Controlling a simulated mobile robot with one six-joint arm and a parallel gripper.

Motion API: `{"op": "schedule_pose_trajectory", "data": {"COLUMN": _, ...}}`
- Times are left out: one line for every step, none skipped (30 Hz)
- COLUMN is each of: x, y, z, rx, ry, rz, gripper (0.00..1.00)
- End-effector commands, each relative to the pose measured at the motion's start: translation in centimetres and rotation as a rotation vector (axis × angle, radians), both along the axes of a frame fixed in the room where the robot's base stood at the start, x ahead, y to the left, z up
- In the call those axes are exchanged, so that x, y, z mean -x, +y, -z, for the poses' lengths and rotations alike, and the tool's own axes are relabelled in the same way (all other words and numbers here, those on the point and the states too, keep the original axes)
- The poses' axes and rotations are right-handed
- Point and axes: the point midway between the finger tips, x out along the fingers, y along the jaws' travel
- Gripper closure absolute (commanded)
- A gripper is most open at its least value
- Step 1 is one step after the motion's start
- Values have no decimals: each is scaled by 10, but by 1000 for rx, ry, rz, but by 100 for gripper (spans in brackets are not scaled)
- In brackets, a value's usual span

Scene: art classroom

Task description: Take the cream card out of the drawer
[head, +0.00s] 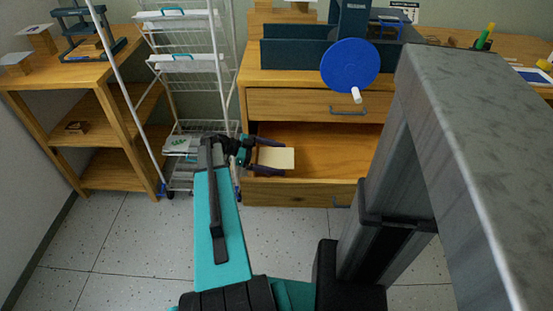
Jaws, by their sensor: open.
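The cream card (279,158) shows at the left side of the open lower drawer (300,194), against its wooden inside. I cannot tell whether it lies on the drawer floor or stands clear of it. My gripper (270,157) reaches over the drawer's left end. Its two dark fingers are open, one on the far side and one on the near side of the card. The card's left part is close to the palm. Whether the fingers touch the card cannot be made out.
The closed upper drawer (310,104) is just above. A blue wheel with a white handle (350,66) overhangs the cabinet top. A white wire rack (187,70) stands close left of my arm, with wooden shelves (75,58) beyond. Floor in front is clear.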

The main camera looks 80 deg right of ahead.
Motion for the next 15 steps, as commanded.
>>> {"op": "schedule_pose_trajectory", "data": {"x": 0, "y": 0, "z": 0, "rx": 0, "ry": 0, "rz": 0, "gripper": 0}}
{"op": "schedule_pose_trajectory", "data": {"x": 0, "y": 0, "z": 0, "rx": 0, "ry": 0, "rz": 0, "gripper": 0}}
{"op": "schedule_pose_trajectory", "data": {"x": 0, "y": 0, "z": 0, "rx": 0, "ry": 0, "rz": 0, "gripper": 0}}
{"op": "schedule_pose_trajectory", "data": {"x": 0, "y": 0, "z": 0, "rx": 0, "ry": 0, "rz": 0, "gripper": 0}}
{"op": "schedule_pose_trajectory", "data": {"x": 0, "y": 0, "z": 0, "rx": 0, "ry": 0, "rz": 0, "gripper": 0}}
{"op": "schedule_pose_trajectory", "data": {"x": 0, "y": 0, "z": 0, "rx": 0, "ry": 0, "rz": 0, "gripper": 0}}
{"op": "schedule_pose_trajectory", "data": {"x": 0, "y": 0, "z": 0, "rx": 0, "ry": 0, "rz": 0, "gripper": 0}}
{"op": "schedule_pose_trajectory", "data": {"x": 0, "y": 0, "z": 0, "rx": 0, "ry": 0, "rz": 1, "gripper": 0}}
{"op": "schedule_pose_trajectory", "data": {"x": 0, "y": 0, "z": 0, "rx": 0, "ry": 0, "rz": 1, "gripper": 0}}
{"op": "schedule_pose_trajectory", "data": {"x": 0, "y": 0, "z": 0, "rx": 0, "ry": 0, "rz": 1, "gripper": 0}}
{"op": "schedule_pose_trajectory", "data": {"x": 0, "y": 0, "z": 0, "rx": 0, "ry": 0, "rz": 1, "gripper": 0}}
{"op": "schedule_pose_trajectory", "data": {"x": 0, "y": 0, "z": 0, "rx": 0, "ry": 0, "rz": 1, "gripper": 0}}
{"op": "schedule_pose_trajectory", "data": {"x": 0, "y": 0, "z": 0, "rx": 0, "ry": 0, "rz": 1, "gripper": 5}}
{"op": "schedule_pose_trajectory", "data": {"x": 0, "y": 0, "z": 0, "rx": 0, "ry": 0, "rz": 1, "gripper": 10}}
{"op": "schedule_pose_trajectory", "data": {"x": 0, "y": 0, "z": 0, "rx": 0, "ry": 0, "rz": 1, "gripper": 17}}
